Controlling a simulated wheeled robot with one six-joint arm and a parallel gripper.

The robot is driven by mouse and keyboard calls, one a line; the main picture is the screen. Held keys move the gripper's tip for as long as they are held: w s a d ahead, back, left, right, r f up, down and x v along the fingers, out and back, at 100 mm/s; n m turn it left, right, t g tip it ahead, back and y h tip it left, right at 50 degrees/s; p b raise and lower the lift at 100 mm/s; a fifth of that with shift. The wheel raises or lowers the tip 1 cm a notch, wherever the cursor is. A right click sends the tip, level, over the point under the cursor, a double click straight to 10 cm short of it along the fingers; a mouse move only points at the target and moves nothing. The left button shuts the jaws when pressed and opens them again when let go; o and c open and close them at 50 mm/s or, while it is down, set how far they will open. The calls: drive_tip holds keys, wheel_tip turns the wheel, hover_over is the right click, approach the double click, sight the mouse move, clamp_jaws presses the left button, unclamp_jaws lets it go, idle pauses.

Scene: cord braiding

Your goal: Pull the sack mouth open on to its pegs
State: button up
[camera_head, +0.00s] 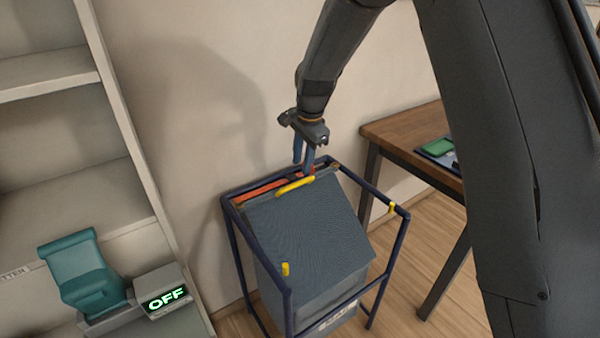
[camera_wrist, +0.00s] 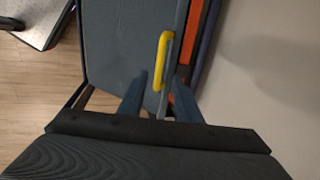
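The grey sack (camera_head: 310,235) hangs in a dark blue tube frame (camera_head: 238,250). Its cloth lies across most of the top, with a yellow handle (camera_head: 296,186) near the back edge. A yellow peg (camera_head: 285,269) stands at the frame's front-left corner, and another (camera_head: 391,208) on the right rail. My gripper (camera_head: 303,167) points down over the handle's right end. In the wrist view, my gripper (camera_wrist: 160,80) has its fingers apart, with the near end of the yellow handle (camera_wrist: 162,55) showing between them. I cannot tell if either finger touches it.
An orange strip (camera_head: 262,189) shows in the gap along the back rail, close to the wall. A wooden table (camera_head: 405,130) stands to the right. A teal object (camera_head: 80,272) and a box reading OFF (camera_head: 163,290) sit on the left shelf unit.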

sight(299, 182)
drive_tip(key=f, duration=0.4)
drive_tip(key=w+f+p, duration=0.1)
drive_tip(key=f, duration=0.2)
drive_tip(key=shift+a, duration=0.35)
drive_tip(key=shift+r, duration=0.1)
clamp_jaws()
